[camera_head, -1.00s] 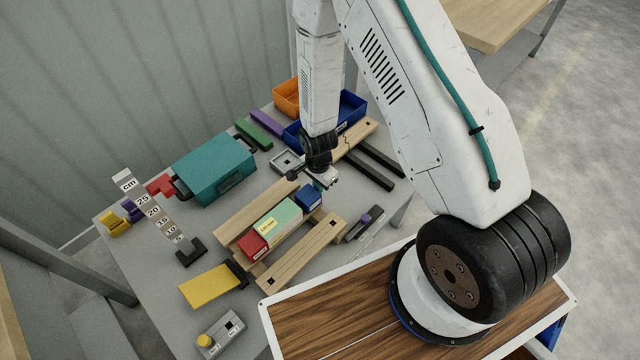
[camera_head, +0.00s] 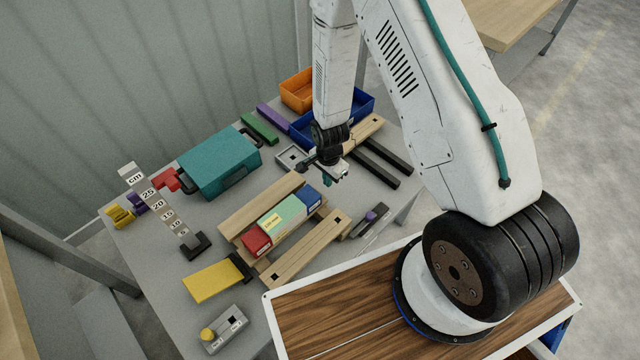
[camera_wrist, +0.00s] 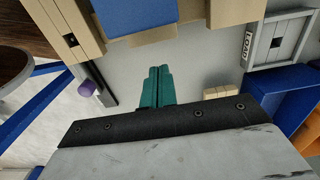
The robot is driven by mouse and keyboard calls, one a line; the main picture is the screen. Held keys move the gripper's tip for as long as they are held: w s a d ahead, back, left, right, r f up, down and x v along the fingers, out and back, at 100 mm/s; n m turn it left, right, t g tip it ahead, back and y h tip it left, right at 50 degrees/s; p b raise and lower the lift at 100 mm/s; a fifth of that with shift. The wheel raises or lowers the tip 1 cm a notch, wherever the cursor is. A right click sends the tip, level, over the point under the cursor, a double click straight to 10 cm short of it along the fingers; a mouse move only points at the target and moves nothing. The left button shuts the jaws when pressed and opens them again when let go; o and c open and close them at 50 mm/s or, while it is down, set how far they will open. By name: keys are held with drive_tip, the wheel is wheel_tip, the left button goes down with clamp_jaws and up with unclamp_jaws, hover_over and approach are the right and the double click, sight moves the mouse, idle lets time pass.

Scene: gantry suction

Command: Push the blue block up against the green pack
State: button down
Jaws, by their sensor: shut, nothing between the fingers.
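The blue block (camera_head: 309,197) lies in a row between two wooden rails, at the right end of the green pack (camera_head: 284,216). I see no clear gap between them in the head view. The far end of the green pack meets a red block (camera_head: 257,241). My gripper (camera_head: 328,180), with teal fingers, is shut and empty just beyond the right end of the blue block, apart from it. In the wrist view the shut fingers (camera_wrist: 156,87) point towards the blue block (camera_wrist: 138,16), with grey tabletop between. The green pack is not visible there.
The wooden rails (camera_head: 305,250) (camera_head: 262,203) flank the row. A teal case (camera_head: 218,163) stands behind. Blue (camera_head: 350,105) and orange (camera_head: 298,90) bins are at the back, dark bars (camera_head: 375,165) lie to the right, and a purple-knobbed fixture (camera_head: 369,217) is near the front.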

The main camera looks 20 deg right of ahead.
wheel_tip(320, 180, up, 10)
drive_tip(key=shift+a, duration=0.15)
drive_tip(key=shift+f, duration=0.1)
